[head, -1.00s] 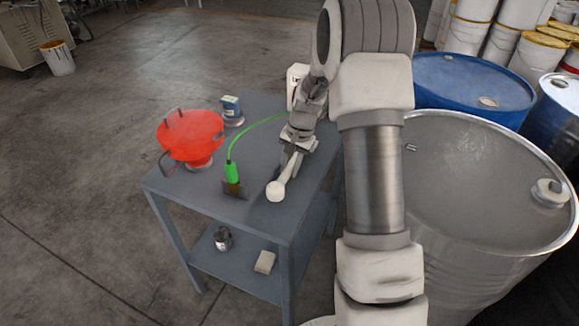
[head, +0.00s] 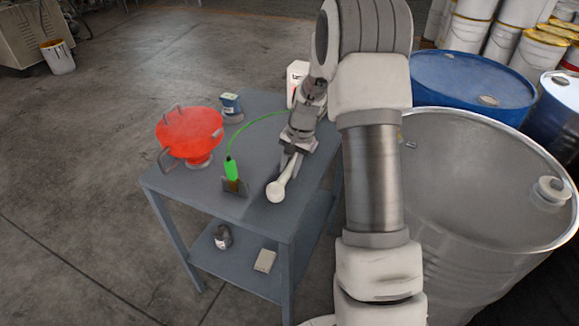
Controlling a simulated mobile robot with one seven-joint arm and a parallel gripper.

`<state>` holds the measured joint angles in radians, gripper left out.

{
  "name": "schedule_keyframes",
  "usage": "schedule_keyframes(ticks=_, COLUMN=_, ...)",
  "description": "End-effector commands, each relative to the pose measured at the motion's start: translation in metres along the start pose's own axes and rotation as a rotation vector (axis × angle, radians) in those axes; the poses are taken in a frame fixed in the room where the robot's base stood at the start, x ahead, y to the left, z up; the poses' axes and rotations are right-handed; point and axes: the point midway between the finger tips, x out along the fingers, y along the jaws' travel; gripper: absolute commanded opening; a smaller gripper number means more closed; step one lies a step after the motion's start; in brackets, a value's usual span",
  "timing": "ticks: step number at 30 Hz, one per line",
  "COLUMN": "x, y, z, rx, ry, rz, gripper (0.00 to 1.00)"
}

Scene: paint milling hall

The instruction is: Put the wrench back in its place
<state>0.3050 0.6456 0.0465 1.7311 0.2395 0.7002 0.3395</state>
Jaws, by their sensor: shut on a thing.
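My gripper (head: 292,149) is low over the right part of the grey table, shut on a pale, long tool that I take to be the wrench (head: 281,183). The wrench slants down towards the front of the table, its rounded end lowest. I cannot tell whether that end touches the tabletop. The jaws' grip is too small to see closely.
A red bowl-like vessel with handles (head: 188,132) stands on the left of the table (head: 205,192), with a small blue-labelled container (head: 231,107) behind it. A white box (head: 297,79) is partly hidden by my arm. Large drums (head: 475,190) stand close on the right.

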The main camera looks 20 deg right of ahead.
Motion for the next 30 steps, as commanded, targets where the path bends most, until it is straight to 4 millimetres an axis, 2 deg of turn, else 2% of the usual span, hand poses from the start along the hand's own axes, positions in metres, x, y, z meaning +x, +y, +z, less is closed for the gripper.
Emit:
schedule_keyframes(ticks=17, x=0.0038, y=0.0004, z=-0.0003, rx=0.000, ry=0.001, rz=-0.001, gripper=0.00)
schedule_keyframes(ticks=18, x=0.0027, y=0.0003, z=-0.0003, rx=0.000, ry=0.001, rz=-0.001, gripper=0.38)
schedule_keyframes(ticks=22, x=0.0029, y=0.0004, z=-0.0001, rx=0.000, ry=0.000, rz=0.000, gripper=0.61)
schedule_keyframes(ticks=23, x=0.0029, y=0.0004, z=-0.0001, rx=0.000, ry=0.000, rz=0.000, gripper=0.65)
schedule_keyframes(ticks=30, x=0.0036, y=0.0009, z=0.0003, rx=0.000, ry=-0.001, rz=0.001, gripper=0.65)
